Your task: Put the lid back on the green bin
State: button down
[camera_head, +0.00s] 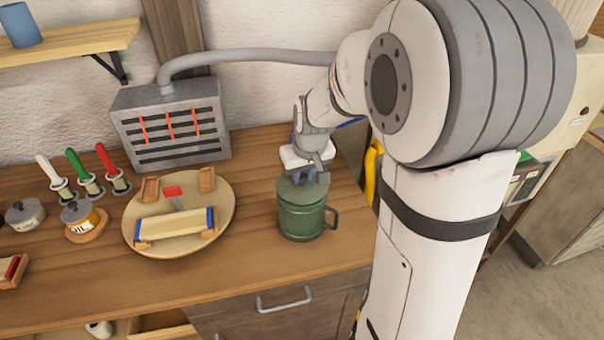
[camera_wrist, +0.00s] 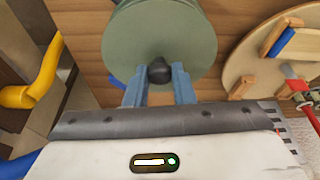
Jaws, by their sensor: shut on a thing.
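The green bin (camera_head: 302,222) stands upright on the wooden counter, with a handle on its right side. Its round green lid (camera_head: 298,189) is at the bin's top and looks roughly level. In the wrist view the lid (camera_wrist: 160,38) fills the upper middle, with a dark knob (camera_wrist: 159,72) at its near part. My gripper (camera_head: 307,174) is above the bin, its blue-grey fingers (camera_wrist: 160,80) shut on the lid's knob. Whether the lid rests fully on the rim cannot be told; the lid hides the rim in the wrist view.
A round wooden board (camera_head: 226,205) with a lath in blue-ended blocks lies left of the bin. A grey slotted box (camera_head: 172,122) stands behind. An oil pot (camera_head: 82,217) and several coloured-handled tools are further left. A yellow hose (camera_head: 371,170) hangs at the counter's right edge.

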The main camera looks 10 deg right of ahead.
jog(key=c, duration=0.7)
grip_release()
jog(key=shift+o, duration=0.2)
jog(key=shift+r, duration=0.1)
jog(key=shift+r+p, duration=2.25)
jog(key=shift+r, duration=1.15)
jog(key=shift+c, duration=0.5)
grip_shut()
